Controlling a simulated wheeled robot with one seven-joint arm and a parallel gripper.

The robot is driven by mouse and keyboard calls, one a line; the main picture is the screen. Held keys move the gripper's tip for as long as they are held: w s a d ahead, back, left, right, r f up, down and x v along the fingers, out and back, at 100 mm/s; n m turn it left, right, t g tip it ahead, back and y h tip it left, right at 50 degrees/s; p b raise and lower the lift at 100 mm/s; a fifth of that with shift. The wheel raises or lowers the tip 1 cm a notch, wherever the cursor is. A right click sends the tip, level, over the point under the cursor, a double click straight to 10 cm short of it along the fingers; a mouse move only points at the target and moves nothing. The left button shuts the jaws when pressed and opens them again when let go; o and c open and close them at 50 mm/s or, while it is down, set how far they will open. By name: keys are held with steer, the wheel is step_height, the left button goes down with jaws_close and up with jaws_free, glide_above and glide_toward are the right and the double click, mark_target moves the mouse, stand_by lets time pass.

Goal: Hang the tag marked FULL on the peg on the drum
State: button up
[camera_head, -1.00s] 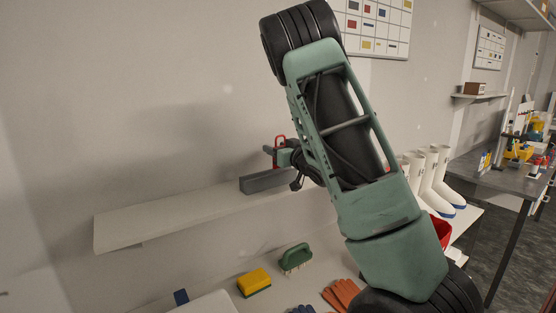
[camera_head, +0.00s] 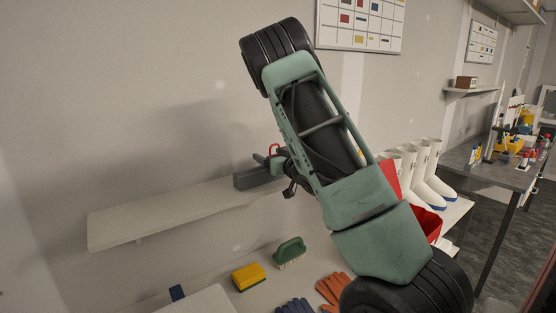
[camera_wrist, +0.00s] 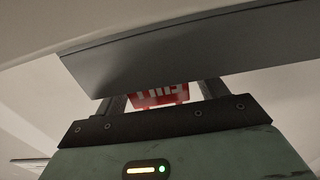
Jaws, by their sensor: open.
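A red tag (camera_head: 274,150) stands at a grey block (camera_head: 256,179) on the wall shelf. In the wrist view the red tag (camera_wrist: 160,95) shows white lettering, cut off by the grey block (camera_wrist: 175,55) in front of it, so I cannot read the whole word. My gripper (camera_head: 268,160) is at the tag, just above the block. In the wrist view the two fingers of my gripper (camera_wrist: 163,97) are apart, one on each side of the tag. The finger ends are hidden behind the block. The drum and its peg are not in view.
The white shelf (camera_head: 140,215) is bare to the left of the block. On the bench below lie a yellow sponge (camera_head: 248,277), a green brush (camera_head: 290,251), orange gloves (camera_head: 331,288) and blue gloves (camera_head: 294,305). White boots (camera_head: 429,180) and a red container (camera_head: 428,222) stand to the right.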

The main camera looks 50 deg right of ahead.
steer(key=shift+f, duration=0.2)
steer(key=a+b+v, duration=0.1)
steer(key=b+v, duration=1.4)
steer(key=v, duration=0.2)
steer(key=shift+r, duration=0.25)
